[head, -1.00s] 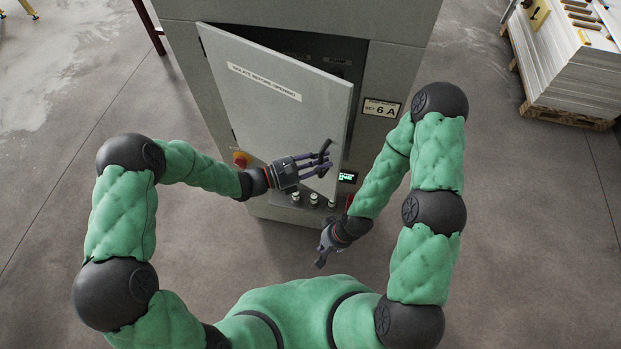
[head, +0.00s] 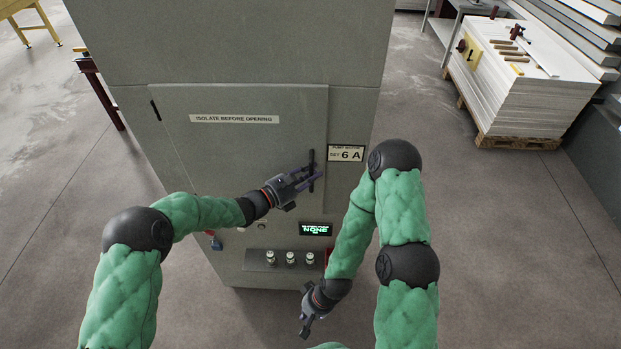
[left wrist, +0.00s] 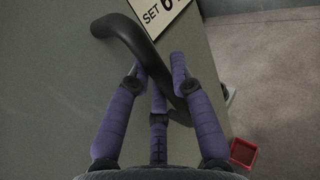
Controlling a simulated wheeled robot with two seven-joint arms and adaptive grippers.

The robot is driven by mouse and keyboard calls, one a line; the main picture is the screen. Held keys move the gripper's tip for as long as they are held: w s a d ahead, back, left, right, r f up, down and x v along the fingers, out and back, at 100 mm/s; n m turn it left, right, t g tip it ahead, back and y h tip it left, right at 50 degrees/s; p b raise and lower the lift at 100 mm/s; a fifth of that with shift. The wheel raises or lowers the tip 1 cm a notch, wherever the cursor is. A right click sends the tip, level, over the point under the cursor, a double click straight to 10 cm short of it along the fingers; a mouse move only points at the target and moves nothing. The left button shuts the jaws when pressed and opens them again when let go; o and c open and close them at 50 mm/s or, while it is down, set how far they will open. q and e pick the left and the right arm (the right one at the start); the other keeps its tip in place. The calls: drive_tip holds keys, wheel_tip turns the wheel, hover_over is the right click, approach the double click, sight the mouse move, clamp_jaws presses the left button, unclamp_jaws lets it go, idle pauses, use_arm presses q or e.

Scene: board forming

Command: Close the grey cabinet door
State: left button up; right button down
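The grey cabinet door (head: 230,150), labelled "ISOLATE BEFORE OPENING", looks flush with the front of the grey cabinet (head: 230,45). Its black handle (head: 311,160) is near the door's right edge. My left gripper (head: 308,179) is at the handle. In the left wrist view the curved handle (left wrist: 130,36) runs between and behind the spread purple fingers (left wrist: 160,66); whether they touch it I cannot tell. My right gripper (head: 305,325) hangs low in front of the cabinet's base, apart from the door; its finger opening is unclear.
Below the door are a lit display (head: 316,229) reading "NONE" and a row of knobs (head: 290,258). A pallet (head: 515,141) of stacked boards stands at right. A red box (left wrist: 243,153) shows in the left wrist view.

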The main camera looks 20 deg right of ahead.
use_arm(q)
drive_tip(key=o, duration=0.4)
drive_tip(key=shift+w+a, duration=0.15)
drive_tip(key=shift+a, duration=0.1)
drive_tip(key=shift+o, duration=0.2)
drive_tip(key=shift+a, duration=0.15)
drive_tip(key=v, duration=1.2)
